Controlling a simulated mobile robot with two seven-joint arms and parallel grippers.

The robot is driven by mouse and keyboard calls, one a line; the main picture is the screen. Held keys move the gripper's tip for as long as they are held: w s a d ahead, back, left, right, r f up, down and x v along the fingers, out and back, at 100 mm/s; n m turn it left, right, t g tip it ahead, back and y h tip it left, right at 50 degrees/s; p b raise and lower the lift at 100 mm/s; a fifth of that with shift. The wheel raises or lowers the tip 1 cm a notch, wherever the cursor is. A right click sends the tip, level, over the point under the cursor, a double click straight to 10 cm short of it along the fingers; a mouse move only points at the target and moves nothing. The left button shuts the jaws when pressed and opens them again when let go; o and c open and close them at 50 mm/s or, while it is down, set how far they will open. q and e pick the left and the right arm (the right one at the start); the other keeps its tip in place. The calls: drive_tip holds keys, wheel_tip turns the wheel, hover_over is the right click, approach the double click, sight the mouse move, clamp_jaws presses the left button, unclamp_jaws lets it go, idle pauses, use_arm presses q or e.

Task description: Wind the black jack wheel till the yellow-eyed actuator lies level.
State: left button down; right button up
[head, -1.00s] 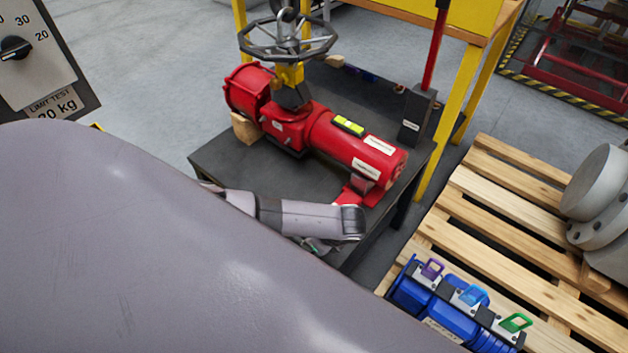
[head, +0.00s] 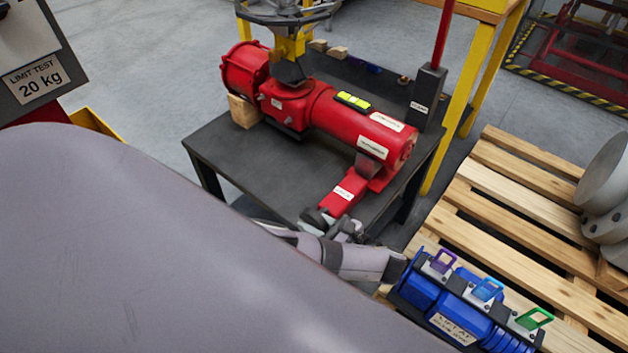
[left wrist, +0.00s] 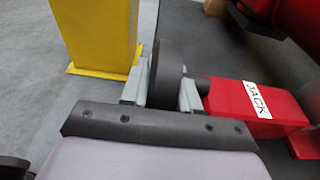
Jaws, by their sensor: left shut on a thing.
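The red actuator (head: 330,112) lies on the dark table, with a yellow-green level vial (head: 353,101) on top. Its left end is by a wooden block (head: 243,111), its right end over the red jack (head: 345,193). I cannot tell its exact tilt. The jack, labelled JACK, also shows in the left wrist view (left wrist: 250,103). The black jack wheel (left wrist: 168,72) stands between the fingers of my left gripper (left wrist: 163,98), which is shut on it. In the head view this gripper (head: 336,226) is at the table's front edge, partly hiding the wheel. My right gripper is not in view.
A pallet (head: 468,205) at right bears a blue unit (head: 455,305) with coloured lugs, close to my left wrist. A black post with a red bar (head: 427,95) stands at the table's right. A yellow post (left wrist: 98,35) stands beside the jack wheel.

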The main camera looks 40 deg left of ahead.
use_arm(q)
drive_tip(key=shift+f+y+b, duration=0.25)
drive_tip(key=shift+y+b, duration=0.15)
drive_tip(key=shift+b, duration=0.1)
drive_tip(key=shift+r+y+b, duration=0.15)
drive_tip(key=shift+y+b, duration=0.15)
drive_tip(key=c, duration=0.9)
unclamp_jaws()
